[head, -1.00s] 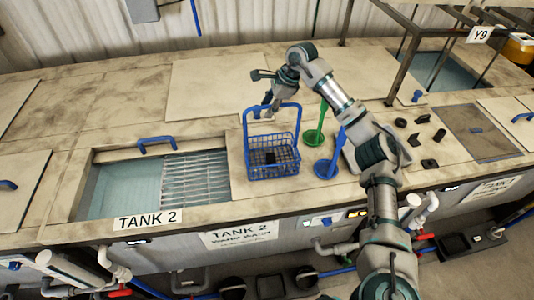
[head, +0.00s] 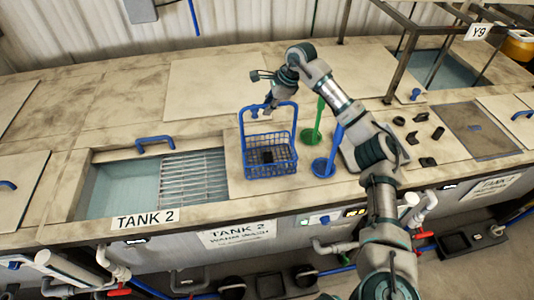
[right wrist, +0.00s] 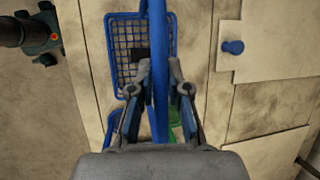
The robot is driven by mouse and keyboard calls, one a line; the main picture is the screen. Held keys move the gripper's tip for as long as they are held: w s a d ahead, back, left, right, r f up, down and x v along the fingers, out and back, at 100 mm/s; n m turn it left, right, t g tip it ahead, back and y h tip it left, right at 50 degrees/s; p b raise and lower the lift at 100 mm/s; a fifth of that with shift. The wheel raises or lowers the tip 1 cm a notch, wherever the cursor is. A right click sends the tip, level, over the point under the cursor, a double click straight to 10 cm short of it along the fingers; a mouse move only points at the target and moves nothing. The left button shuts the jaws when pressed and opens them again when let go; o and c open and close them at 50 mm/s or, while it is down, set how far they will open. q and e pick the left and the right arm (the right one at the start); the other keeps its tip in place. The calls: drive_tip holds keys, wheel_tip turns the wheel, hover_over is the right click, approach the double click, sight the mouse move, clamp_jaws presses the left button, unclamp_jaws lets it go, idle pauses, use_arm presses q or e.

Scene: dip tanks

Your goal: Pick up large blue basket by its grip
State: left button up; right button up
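The large blue basket (head: 270,172) stands upright on the worktop, right of the Tank 2 opening, with a dark piece inside. Its tall grip (head: 296,120) arches above it. My right gripper (head: 270,107) is at the top bar of the grip, pointing down. In the right wrist view the blue grip (right wrist: 158,60) runs between the two fingers of the gripper (right wrist: 160,75), very close to both pads. Whether both pads press on it cannot be told. The basket mesh (right wrist: 125,72) shows below. My left gripper is not in view.
A green tool (head: 312,135) and a blue tool (head: 325,167) with round ends stand close right of the basket. Several small black parts (head: 411,138) lie farther right. The tank grating (head: 195,178) is at left. A dark metal frame (head: 400,60) rises at the back right.

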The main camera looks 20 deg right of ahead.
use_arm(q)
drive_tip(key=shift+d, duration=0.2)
use_arm(e)
drive_tip(key=shift+d, duration=0.15)
clamp_jaws()
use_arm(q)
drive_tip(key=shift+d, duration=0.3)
use_arm(e)
drive_tip(key=shift+r, duration=0.15)
